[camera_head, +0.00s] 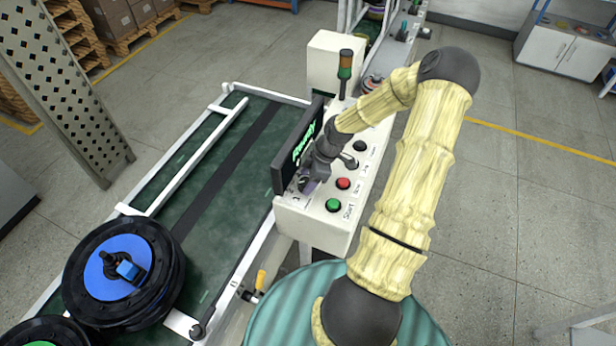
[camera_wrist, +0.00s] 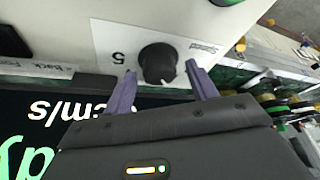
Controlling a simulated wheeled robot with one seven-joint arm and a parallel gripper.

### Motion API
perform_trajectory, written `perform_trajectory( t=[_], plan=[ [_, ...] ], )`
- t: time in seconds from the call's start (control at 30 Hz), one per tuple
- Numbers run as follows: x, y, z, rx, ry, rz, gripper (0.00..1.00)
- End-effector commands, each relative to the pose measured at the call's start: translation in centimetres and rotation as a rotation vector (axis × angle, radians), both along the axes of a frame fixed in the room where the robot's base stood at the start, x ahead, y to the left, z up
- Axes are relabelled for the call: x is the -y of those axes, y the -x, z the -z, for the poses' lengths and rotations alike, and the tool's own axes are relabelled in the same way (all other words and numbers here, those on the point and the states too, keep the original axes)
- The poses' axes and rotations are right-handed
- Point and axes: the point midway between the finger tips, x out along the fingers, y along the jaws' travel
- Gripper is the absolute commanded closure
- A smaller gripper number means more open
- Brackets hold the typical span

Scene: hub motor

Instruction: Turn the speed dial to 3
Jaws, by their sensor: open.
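The speed dial (camera_wrist: 158,63) is a round black knob on a white panel in the wrist view. A white mark shows at its lower edge in the picture. An upside-down "5" is printed left of it and a small upside-down "Speed" label to its right. My gripper (camera_wrist: 161,71) is open, its two purple fingers on either side of the dial; I cannot tell whether they touch it. In the head view my gripper (camera_head: 306,182) is at the near-left part of the control box (camera_head: 318,226), largely hiding the dial.
A dark display (camera_head: 299,150) with green text stands along the left edge of the box, close to my gripper. A red button (camera_head: 343,183), a green button (camera_head: 333,205) and a black knob (camera_head: 358,146) are to the right. A green conveyor (camera_head: 195,200) runs at left.

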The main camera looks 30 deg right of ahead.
Motion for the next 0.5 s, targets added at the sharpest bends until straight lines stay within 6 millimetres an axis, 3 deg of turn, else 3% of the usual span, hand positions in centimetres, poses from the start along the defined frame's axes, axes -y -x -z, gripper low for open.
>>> perform_trajectory(
  t=[0.2, 0.43, 0.5],
  plan=[
    [0.03, 0.00, 0.01, 0.000, 0.000, 0.000, 0.43],
    [0.04, 0.00, -0.01, 0.000, 0.000, 0.000, 0.87],
    [0.03, 0.00, -0.02, 0.000, 0.000, 0.000, 0.87]
  ],
)
